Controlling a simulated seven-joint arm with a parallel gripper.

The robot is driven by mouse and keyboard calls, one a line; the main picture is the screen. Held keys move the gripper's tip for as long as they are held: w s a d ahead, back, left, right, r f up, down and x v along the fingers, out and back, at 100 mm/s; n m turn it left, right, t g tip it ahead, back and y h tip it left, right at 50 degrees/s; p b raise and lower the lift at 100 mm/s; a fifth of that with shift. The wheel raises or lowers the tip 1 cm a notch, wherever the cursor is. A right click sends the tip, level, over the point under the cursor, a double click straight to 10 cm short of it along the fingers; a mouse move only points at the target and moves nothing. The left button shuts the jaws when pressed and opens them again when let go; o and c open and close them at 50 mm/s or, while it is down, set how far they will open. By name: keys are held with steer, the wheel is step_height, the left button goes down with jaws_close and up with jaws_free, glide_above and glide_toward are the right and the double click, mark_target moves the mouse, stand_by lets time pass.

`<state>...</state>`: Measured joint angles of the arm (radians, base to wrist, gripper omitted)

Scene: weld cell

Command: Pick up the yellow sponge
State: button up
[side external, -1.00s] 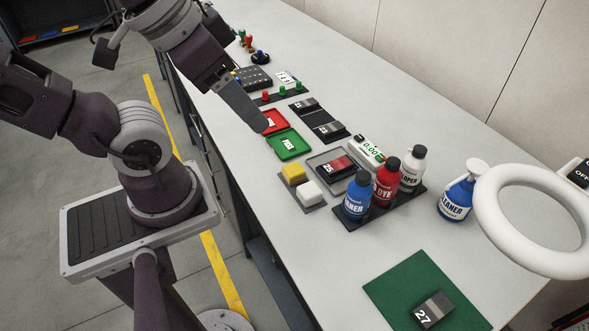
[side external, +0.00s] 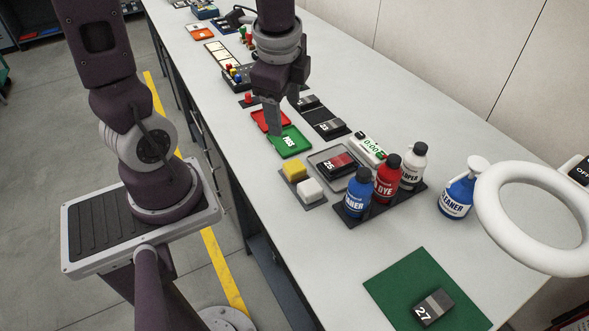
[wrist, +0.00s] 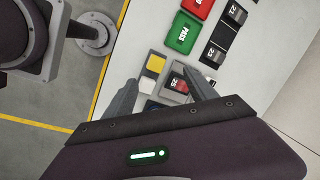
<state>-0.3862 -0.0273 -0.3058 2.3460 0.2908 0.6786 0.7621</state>
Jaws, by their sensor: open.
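The yellow sponge (side external: 294,170) sits on a small grey mat (side external: 318,203), beside a white block (side external: 310,189). In the wrist view the yellow sponge (wrist: 155,63) lies ahead of the fingers, a little left of the middle of the gap between them. My gripper (side external: 282,132) points down over the bench near the green PASS tray, behind the sponge and apart from it. My gripper (wrist: 166,92) is open and empty in the wrist view.
The green PASS tray (side external: 290,142) and red tray (side external: 265,121) lie by my gripper. A grey tray (side external: 352,181) holding a part is right of the sponge. Blue (side external: 358,195), red (side external: 386,180) and white (side external: 411,168) bottles stand beyond.

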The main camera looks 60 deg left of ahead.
mark_target(295, 166)
steer(key=w+f+m, duration=0.1)
steer(key=f+m, duration=0.1)
steer(key=f, duration=0.1)
steer(key=w+a+f+m+g+h, duration=0.1)
steer(key=f+m, duration=0.2)
steer(key=f, duration=0.1)
steer(key=w+f+m+h, duration=0.1)
steer(key=f+m, duration=0.1)
steer(key=f, duration=0.1)
steer(key=shift+w+a+f+m+g, duration=0.15)
steer(key=shift+w+a+m+g, duration=0.1)
steer(key=shift+w+m+g, duration=0.1)
steer(key=f, duration=0.7)
steer(key=shift+s+d, duration=0.15)
steer(key=shift+s, duration=0.25)
jaws_close()
step_height(295, 166, up, 10)
